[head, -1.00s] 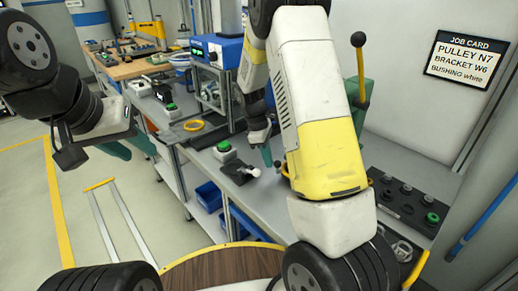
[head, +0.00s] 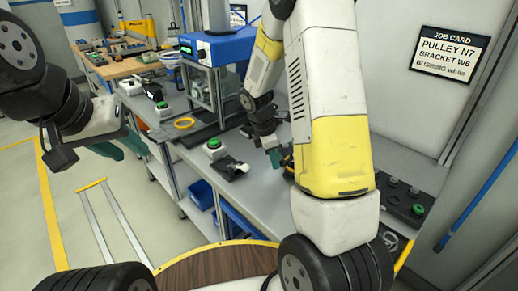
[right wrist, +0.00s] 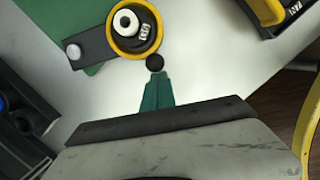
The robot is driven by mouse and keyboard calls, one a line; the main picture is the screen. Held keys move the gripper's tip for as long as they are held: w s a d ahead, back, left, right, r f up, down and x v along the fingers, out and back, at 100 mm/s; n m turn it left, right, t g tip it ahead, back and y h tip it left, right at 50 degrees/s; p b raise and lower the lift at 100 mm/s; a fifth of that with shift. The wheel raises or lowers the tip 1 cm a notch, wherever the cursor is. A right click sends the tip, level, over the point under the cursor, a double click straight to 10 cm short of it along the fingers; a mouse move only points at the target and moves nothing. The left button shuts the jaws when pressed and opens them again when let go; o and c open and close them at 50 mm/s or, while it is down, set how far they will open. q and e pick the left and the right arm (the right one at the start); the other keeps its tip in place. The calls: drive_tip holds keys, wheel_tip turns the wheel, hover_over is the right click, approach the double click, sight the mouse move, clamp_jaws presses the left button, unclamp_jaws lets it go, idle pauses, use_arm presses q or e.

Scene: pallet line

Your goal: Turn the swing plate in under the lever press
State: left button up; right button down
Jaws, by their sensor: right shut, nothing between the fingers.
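The swing plate (right wrist: 95,48) is a dark arm in the right wrist view. It carries a yellow ring (right wrist: 148,47) around a white round part (right wrist: 126,22) and a small lettered part. A black knob (right wrist: 155,63) stands at the ring's edge. My right gripper (right wrist: 157,76) is shut and empty, its teal tips right at this knob; contact is unclear. It also shows in the head view (head: 275,157). A green base (right wrist: 35,25) lies beside the plate. The lever press is hidden behind my right arm in the head view. My left gripper (head: 121,149) is open and empty, away from the bench.
A green button box (head: 214,148) and a black fixture with a white knob (head: 232,168) stand on the grey bench. A job card (head: 450,54) hangs on the wall.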

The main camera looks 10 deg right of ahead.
drive_tip(key=shift+s+d+n+t, duration=0.15)
drive_tip(key=shift+s+d+n, duration=0.2)
drive_tip(key=shift+d+n, duration=0.3)
drive_tip(key=shift+s+d+n+t, duration=0.1)
drive_tip(key=shift+s+d+n, duration=0.3)
drive_tip(key=shift+d, duration=0.45)
drive_tip(key=shift+s+d+n+t, duration=0.15)
drive_tip(key=shift+s+d+n, duration=0.1)
drive_tip(key=shift+d+n, duration=0.45)
drive_tip(key=shift+s+d+n, duration=0.2)
drive_tip(key=shift+d+n, duration=0.65)
drive_tip(key=shift+d, duration=0.5)
drive_tip(key=shift+d+n+t+y, duration=0.35)
drive_tip(key=shift+d+n, duration=0.85)
drive_tip(key=shift+d, duration=0.5)
drive_tip(key=shift+w+d+n+t, duration=0.25)
drive_tip(key=shift+d+n, duration=0.45)
drive_tip(key=shift+d, duration=0.3)
drive_tip(key=shift+w+d+n+t, duration=0.1)
drive_tip(key=shift+w+d+n, duration=0.15)
drive_tip(key=shift+d+n, duration=0.6)
drive_tip(key=shift+w+d, duration=0.45)
drive_tip(key=shift+d, duration=0.35)
drive_tip(key=shift+w+d, duration=0.4)
drive_tip(key=shift+d, duration=0.4)
drive_tip(key=shift+w+d, duration=0.15)
drive_tip(key=shift+d, duration=0.1)
drive_tip(key=shift+w+d+r, duration=0.15)
